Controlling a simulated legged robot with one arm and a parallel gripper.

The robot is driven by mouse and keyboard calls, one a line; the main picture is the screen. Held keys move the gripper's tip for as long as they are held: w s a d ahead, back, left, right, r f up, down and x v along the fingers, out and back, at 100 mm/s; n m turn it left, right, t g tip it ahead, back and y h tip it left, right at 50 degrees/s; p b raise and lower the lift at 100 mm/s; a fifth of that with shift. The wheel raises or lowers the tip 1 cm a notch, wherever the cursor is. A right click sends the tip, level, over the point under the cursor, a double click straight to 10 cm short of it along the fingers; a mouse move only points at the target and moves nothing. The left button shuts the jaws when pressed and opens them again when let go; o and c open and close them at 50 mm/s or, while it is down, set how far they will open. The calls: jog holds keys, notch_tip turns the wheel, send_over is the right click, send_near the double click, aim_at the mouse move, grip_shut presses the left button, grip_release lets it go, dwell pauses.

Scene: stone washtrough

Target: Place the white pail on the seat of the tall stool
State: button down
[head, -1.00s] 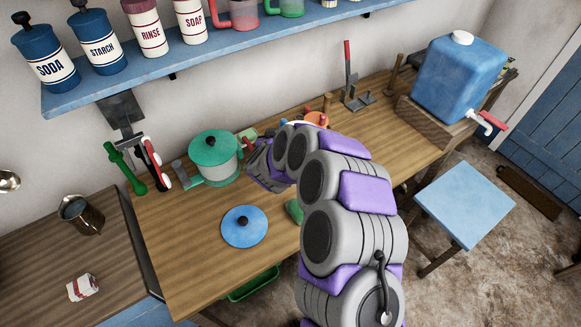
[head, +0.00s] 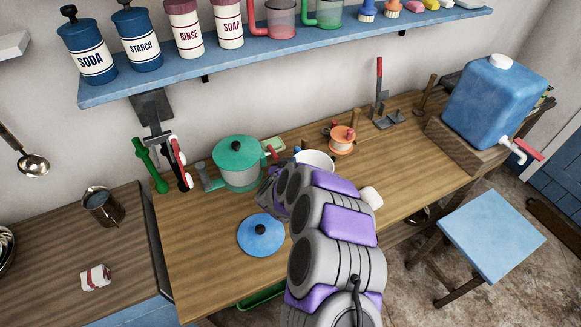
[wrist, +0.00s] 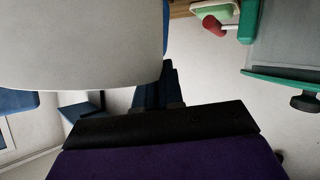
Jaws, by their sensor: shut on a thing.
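The white pail (head: 316,158) shows in the head view only as a pale rim behind my arm, above the wooden table, right of the green-lidded pot. In the wrist view the pail's pale wall (wrist: 80,45) fills the upper left. My gripper (wrist: 160,88) is shut on the pail, with dark jaws against its wall; my arm hides the grip in the head view. I cannot tell whether the pail touches the table. The stool (head: 492,234) has a square light-blue seat, bare, on the floor right of the table.
On the table (head: 215,270) are a green-lidded pot (head: 240,175), a blue lid (head: 261,235), an orange spool (head: 342,138) and a small white object (head: 371,197). A blue water tank (head: 490,100) with a tap stands at the right end. A loaded shelf (head: 250,60) runs above.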

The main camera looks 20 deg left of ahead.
jog(key=shift+d+f, duration=0.15)
jog(key=shift+f, duration=0.5)
jog(key=shift+d, duration=0.1)
jog(key=c, duration=1.7)
grip_release()
jog(key=shift+r, duration=0.1)
jog(key=o, duration=0.4)
jog(key=shift+o, duration=0.2)
jog(key=p+v, duration=0.1)
jog(key=v, duration=1.1)
jog(key=shift+p, duration=0.4)
